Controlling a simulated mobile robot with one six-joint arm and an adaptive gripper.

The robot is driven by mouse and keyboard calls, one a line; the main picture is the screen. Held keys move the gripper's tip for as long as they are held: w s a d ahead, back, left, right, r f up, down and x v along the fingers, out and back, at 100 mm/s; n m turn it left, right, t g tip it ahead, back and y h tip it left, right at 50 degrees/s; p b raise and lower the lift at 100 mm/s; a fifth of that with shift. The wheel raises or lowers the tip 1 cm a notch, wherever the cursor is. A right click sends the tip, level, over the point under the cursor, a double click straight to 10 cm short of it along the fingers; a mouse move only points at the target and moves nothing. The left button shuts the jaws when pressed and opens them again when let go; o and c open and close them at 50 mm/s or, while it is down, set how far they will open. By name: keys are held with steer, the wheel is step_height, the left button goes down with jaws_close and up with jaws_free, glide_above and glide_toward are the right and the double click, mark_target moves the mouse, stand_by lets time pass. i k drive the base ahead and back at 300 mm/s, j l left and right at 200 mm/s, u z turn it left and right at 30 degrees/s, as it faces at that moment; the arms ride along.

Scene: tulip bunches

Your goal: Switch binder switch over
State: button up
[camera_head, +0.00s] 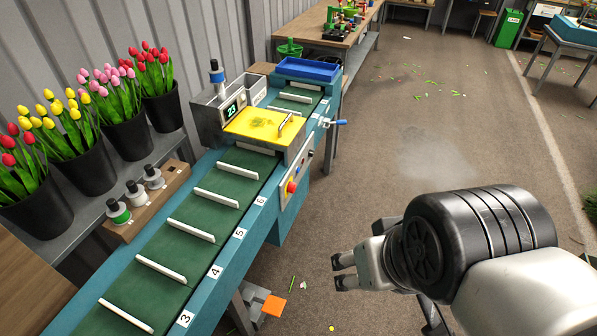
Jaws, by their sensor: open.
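The binder (211,119) is a grey box with a yellow lid (262,123) and a small display reading 23, set over the green conveyor. Its side panel (300,172) faces the aisle and carries a red button on yellow (291,187) and a few small dark controls. Which of these is the switch, and its position, is too small to tell. My gripper (343,272) is open and empty, low at the right of the conveyor. It is over the floor, well apart from the panel, with its fingers pointing left.
A blue-handled lever (336,122) juts into the aisle beyond the panel. The conveyor (190,215) has white dividers and numbered slots. Black buckets of tulips (125,138) and several spools line the wall side. An orange block (273,306) lies low beside the conveyor. The aisle floor is mostly clear.

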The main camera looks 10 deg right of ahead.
mark_target(292, 187)
steer(key=i+u, duration=0.1)
steer(key=u, duration=0.55)
steer(key=i+l+u, duration=0.15)
steer(key=l, duration=0.2)
steer(key=i+l+u, duration=0.1)
steer(key=l, duration=0.25)
steer(key=i+l+u, duration=0.3)
steer(key=l, duration=0.45)
steer(key=i+l+u, duration=0.15)
steer(key=l, duration=0.25)
